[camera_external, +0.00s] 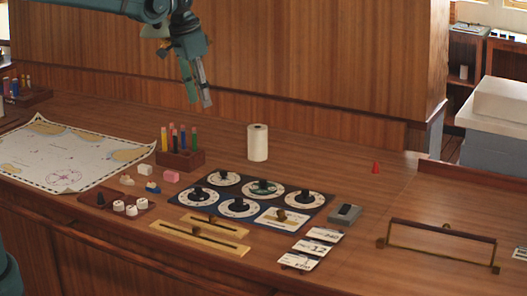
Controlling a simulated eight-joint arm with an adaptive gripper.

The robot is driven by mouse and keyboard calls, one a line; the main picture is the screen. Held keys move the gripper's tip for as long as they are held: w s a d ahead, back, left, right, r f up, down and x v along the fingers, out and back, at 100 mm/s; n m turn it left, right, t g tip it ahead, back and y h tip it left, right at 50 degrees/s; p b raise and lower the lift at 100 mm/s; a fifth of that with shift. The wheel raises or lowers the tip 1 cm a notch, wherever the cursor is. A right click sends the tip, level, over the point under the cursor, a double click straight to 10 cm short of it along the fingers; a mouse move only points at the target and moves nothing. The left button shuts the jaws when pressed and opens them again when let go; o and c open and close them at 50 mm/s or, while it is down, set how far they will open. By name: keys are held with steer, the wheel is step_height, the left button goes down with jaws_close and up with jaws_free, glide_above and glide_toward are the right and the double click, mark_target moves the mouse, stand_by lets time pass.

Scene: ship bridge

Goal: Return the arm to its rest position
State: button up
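My gripper (201,100) hangs in the upper left of the external view, above the console and apart from its top. Its fingers point down and slightly right, and no object shows between them. The fingers look close together, but at this size and angle I cannot tell whether they are open or shut. My arm comes in from the top left edge, and part of it is cut off there.
Below stand a wooden pen block (181,160) with several coloured sticks and a white roll (258,142). A chart (62,155) lies left. A dial panel (240,207) fills the middle. A brass-framed rail (440,232) stands right. A wooden wall (300,50) rises behind.

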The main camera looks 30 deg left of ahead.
steer(key=s+a+n+t, duration=0.2)
steer(key=s+a+n, duration=0.1)
steer(key=s+a, duration=1.35)
steer(key=s+a+f+n+t+b, duration=0.1)
steer(key=s+a+f, duration=0.4)
steer(key=s, duration=0.2)
steer(key=s+a+f+n+t+y, duration=0.1)
steer(key=s+a+f+n, duration=0.1)
steer(key=s+a+f, duration=0.3)
steer(key=shift+s+a+n+t+b, duration=0.2)
steer(key=shift+s+n+t+b, duration=0.15)
steer(key=shift+s, duration=1.45)
stand_by(1.0)
